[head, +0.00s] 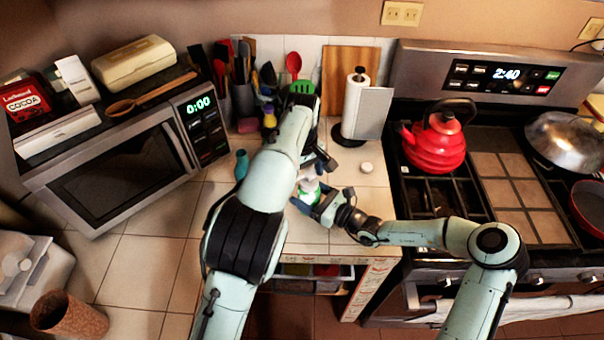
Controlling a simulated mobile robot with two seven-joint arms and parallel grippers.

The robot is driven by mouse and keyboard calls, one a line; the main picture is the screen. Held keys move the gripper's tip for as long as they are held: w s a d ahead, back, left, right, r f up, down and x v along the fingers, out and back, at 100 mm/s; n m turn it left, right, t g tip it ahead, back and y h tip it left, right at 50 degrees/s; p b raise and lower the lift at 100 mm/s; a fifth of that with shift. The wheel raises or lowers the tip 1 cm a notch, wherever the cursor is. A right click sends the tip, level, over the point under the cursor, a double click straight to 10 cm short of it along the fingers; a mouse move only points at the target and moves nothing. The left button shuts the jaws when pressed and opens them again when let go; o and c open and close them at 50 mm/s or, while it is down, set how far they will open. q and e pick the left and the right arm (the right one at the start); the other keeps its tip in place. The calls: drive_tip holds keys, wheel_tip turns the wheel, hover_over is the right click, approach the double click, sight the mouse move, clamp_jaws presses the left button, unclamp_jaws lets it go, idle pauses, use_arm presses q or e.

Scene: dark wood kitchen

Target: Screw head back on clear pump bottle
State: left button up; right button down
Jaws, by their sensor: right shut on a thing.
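A small bottle (309,186), whitish with some green, shows between my two hands above the tiled counter. I take it for the clear pump bottle. My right gripper (312,200) reaches in from the right and is shut on its lower part. My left gripper (322,168) is just above and beside the bottle's top, pointing down. The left arm hides most of its fingers, so I cannot tell whether it is open. I cannot make out the pump head separately.
A small white round object (367,168) lies on the counter to the right. A paper towel holder (356,108), a teal bottle (241,164), utensils (240,85) and a microwave (125,160) stand around. A red kettle (435,140) is on the stove.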

use_arm(q)
drive_tip(key=c, duration=0.8)
drive_tip(key=shift+w+m, duration=0.2)
drive_tip(key=shift+m, duration=0.8)
drive_tip(key=o, duration=0.9)
drive_tip(key=shift+o, duration=0.2)
wheel_tip(320, 180, up, 12)
use_arm(e)
unclamp_jaws()
